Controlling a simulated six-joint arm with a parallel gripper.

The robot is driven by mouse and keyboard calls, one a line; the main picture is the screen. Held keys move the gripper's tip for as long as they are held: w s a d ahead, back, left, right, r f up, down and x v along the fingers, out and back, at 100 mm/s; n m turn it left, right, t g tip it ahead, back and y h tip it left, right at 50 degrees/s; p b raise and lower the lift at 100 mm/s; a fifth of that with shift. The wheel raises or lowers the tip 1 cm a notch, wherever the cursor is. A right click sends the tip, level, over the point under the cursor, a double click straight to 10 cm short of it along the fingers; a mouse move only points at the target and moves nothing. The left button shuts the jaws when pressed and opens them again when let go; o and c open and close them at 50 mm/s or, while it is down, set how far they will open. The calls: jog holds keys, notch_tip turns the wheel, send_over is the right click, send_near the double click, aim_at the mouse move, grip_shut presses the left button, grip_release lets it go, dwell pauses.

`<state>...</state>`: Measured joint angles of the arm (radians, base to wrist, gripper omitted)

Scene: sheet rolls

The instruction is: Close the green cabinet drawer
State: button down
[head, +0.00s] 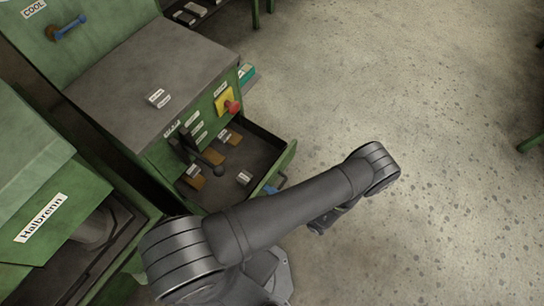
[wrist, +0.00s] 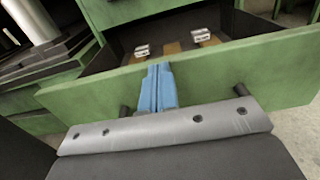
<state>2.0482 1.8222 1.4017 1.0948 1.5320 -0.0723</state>
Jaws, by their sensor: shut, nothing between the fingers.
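The green cabinet (head: 160,150) has a drawer that stands open, with its dark inside showing. Its green front panel (head: 283,165) also fills much of the wrist view (wrist: 215,78). Two dark posts, one at each side of my gripper, stick out from the panel, and what lies between them is hidden. My gripper (wrist: 158,68) has blue fingers, shut together and empty, in front of the panel with the tips near its top edge. I cannot tell whether they touch. In the head view the arm hides most of my gripper.
Labelled brown pieces (head: 232,137) and small white-labelled blocks (head: 244,178) lie in the drawer. A red knob on a yellow plate (head: 228,104) sits on the cabinet front above it. Another green unit, labelled Halbrenn (head: 42,218), stands at left.

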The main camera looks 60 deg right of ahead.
jog(key=shift+w, duration=0.15)
jog(key=w, duration=2.6)
jog(key=shift+r, duration=0.1)
jog(key=shift+d, duration=0.2)
jog(key=s, duration=1.4)
jog(key=shift+s+a, duration=0.2)
jog(key=shift+s, duration=0.1)
jog(key=w, duration=1.4)
